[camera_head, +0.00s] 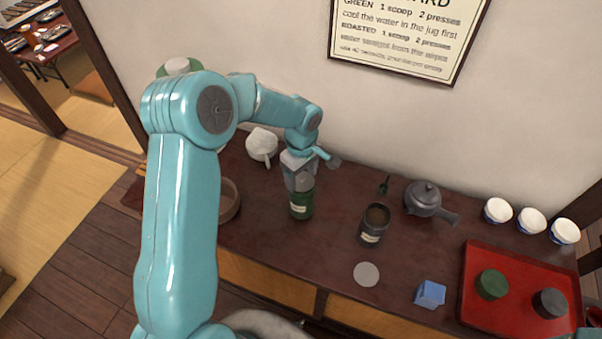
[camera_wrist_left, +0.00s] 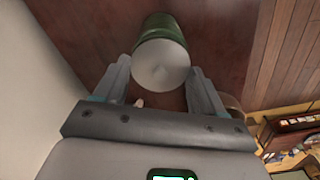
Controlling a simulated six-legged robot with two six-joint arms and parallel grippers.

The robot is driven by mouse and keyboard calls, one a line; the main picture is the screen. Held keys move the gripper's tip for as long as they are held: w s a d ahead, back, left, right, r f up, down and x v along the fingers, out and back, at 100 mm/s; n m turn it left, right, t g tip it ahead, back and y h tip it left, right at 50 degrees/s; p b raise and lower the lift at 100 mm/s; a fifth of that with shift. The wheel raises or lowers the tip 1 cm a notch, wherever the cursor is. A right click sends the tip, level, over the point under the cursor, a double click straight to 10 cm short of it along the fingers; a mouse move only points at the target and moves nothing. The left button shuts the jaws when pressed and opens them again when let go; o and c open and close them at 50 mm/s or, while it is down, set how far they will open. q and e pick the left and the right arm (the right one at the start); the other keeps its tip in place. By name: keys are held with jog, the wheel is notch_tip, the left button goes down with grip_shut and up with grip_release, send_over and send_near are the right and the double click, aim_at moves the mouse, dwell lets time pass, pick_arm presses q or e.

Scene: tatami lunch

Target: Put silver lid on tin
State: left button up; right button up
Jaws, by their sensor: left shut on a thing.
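A green tin (camera_head: 301,206) with a pale label stands on the dark counter. The fingers partly hide the lid in the head view. A dark open tin (camera_head: 370,237) with brown contents stands to the right. Another flat silver lid (camera_head: 366,274) lies near the counter's front edge.
The wall is close behind.

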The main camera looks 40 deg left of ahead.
pick_arm(q)
jog(key=shift+f+b, duration=0.45)
jog(key=shift+b, duration=0.75)
dwell(1.5)
jog(key=o, duration=0.8)
jog(key=shift+o, duration=0.2)
jog(key=shift+r, duration=0.1)
jog(key=shift+r+p, duration=2)
jog(key=shift+r, duration=1.5)
